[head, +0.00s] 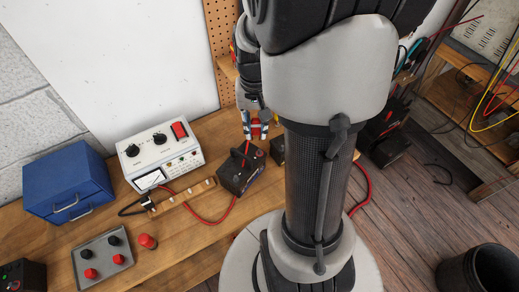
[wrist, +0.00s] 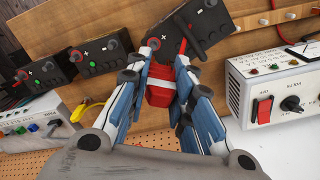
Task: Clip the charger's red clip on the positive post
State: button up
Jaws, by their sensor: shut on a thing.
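My gripper (wrist: 160,88) is shut on a red block-like piece with a pale band (wrist: 159,86), which I take to be the red clip; no cable shows clearly leaving it. In the head view my gripper (head: 256,131) is just behind the black battery (head: 234,179), above the bench. In the wrist view this battery (wrist: 205,17) is beyond the fingertips, with plus and minus marks, a post with a reddish ring (wrist: 154,44) and a dark upright piece on top. The white charger (head: 160,157) stands left of the battery. A red cable (head: 203,217) runs along the bench between them.
Two more dark batteries (wrist: 97,57) (wrist: 40,83) are to the left in the wrist view. A blue box (head: 68,182), a grey tray (head: 103,260) with red and black knobs and a red knob (head: 147,241) are on the bench (head: 200,250). A pegboard (head: 221,27) is behind.

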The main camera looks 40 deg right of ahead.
jog(key=b, duration=0.4)
send_over(260, 150)
notch_tip(260, 150, down, 5)
jog(key=shift+f, duration=0.1)
jog(key=shift+w, duration=0.1)
jog(key=shift+f+b, duration=0.75)
jog(key=shift+f, duration=0.5)
jog(key=o, duration=0.8)
jog(key=shift+o, duration=0.2)
